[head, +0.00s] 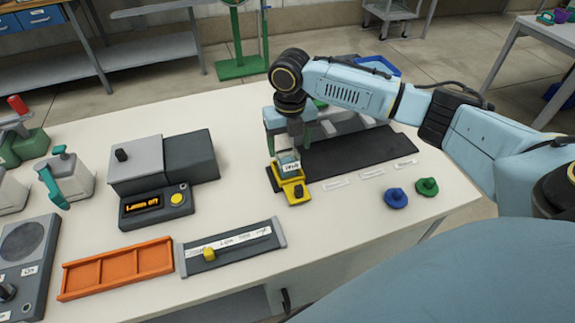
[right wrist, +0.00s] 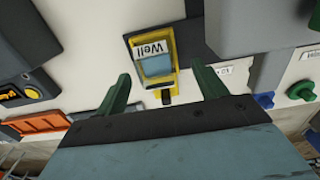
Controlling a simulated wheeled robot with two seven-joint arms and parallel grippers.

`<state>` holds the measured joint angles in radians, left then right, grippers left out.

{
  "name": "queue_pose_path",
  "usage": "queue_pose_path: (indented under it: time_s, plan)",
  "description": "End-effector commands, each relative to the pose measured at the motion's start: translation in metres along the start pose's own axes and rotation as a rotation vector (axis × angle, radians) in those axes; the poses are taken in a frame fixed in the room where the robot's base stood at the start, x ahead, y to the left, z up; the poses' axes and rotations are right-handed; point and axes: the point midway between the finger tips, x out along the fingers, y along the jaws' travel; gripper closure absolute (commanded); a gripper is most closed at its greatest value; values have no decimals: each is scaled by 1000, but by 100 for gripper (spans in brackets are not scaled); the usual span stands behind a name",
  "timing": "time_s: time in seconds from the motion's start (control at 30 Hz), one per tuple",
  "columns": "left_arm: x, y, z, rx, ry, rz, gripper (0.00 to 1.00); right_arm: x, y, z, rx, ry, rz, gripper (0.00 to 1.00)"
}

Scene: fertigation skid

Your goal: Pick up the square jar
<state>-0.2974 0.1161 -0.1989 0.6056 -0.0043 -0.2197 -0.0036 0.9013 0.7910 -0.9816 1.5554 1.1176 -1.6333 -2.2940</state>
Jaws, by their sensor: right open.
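In the right wrist view the jar (right wrist: 156,66) has a bluish top face and a label reading "Well". My left gripper is out of view.
A dark mat (head: 345,153) lies behind the holder. Blue (head: 396,198) and green (head: 427,187) knobbed pieces lie to the right. A grey device with a display (head: 156,205), an orange tray (head: 118,268) and a slider gauge (head: 233,247) stand left and in front.

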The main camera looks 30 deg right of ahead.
Motion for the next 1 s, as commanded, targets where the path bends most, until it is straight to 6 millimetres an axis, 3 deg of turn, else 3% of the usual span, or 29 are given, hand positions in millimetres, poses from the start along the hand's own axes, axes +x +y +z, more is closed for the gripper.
queue_pose_path:
  time_s: [0.4, 0.63, 1.0]
  plan:
    - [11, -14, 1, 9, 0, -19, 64, 50, 8, -7, 0, 0, 0, 29]
    - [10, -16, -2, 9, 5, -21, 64, 51, 7, -7, 0, -2, -1, 29]
    - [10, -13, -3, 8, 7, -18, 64, 51, 7, -7, 0, -1, -1, 78]
